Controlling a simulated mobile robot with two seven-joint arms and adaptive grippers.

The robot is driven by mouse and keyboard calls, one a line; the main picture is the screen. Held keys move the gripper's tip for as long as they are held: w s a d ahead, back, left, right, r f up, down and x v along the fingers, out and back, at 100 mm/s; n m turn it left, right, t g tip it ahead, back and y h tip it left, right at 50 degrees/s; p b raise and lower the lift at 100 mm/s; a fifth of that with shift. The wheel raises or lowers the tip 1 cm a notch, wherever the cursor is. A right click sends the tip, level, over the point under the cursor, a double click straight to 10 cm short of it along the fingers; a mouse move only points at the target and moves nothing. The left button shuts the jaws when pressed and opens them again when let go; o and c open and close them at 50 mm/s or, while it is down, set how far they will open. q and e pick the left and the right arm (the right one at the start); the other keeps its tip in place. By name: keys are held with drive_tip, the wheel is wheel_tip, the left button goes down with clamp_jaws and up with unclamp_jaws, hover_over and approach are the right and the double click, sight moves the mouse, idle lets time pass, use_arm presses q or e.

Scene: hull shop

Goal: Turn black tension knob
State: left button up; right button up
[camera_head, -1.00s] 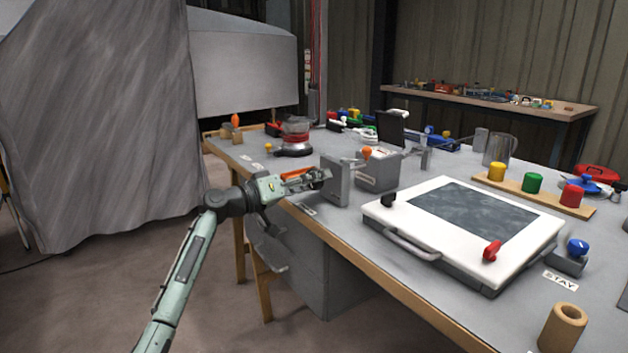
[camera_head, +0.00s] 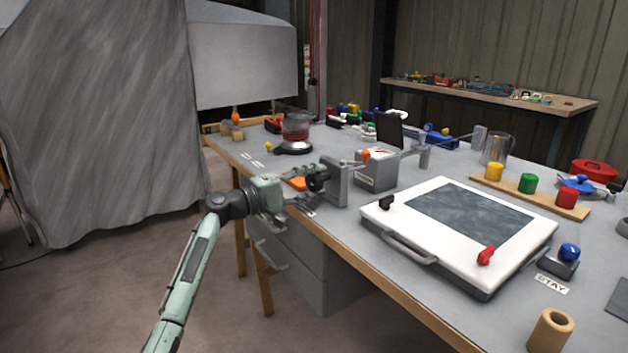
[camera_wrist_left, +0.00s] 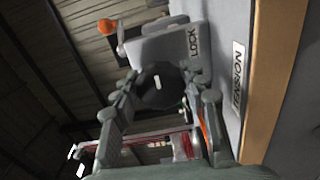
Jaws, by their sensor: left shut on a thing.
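The black tension knob (camera_wrist_left: 160,88) is a dark round disc with a short white mark, on the face of a grey block (camera_wrist_left: 168,46). In the wrist view, the fingers of my left gripper (camera_wrist_left: 160,100) are on both sides of the knob and shut on it. In the head view, my left gripper (camera_head: 314,184) reaches the block (camera_head: 338,184) from the left, at the table's front edge, and partly covers the knob (camera_head: 318,180). A TENSION label (camera_wrist_left: 238,78) lies beside the block. My right gripper is not in view.
A grey box with an orange-knobbed lever (camera_head: 376,172) stands just right of the block. A white panel (camera_head: 400,219) with black and red knobs lies farther right. A drawer unit (camera_head: 290,262) hangs under the table (camera_head: 420,300). Free floor lies to the left.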

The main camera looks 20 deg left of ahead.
use_arm(q)
drive_tip(key=shift+n, duration=0.4)
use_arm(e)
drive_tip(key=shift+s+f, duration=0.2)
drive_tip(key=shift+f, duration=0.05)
use_arm(q)
drive_tip(key=o, duration=1.2)
drive_tip(key=v, duration=1.2)
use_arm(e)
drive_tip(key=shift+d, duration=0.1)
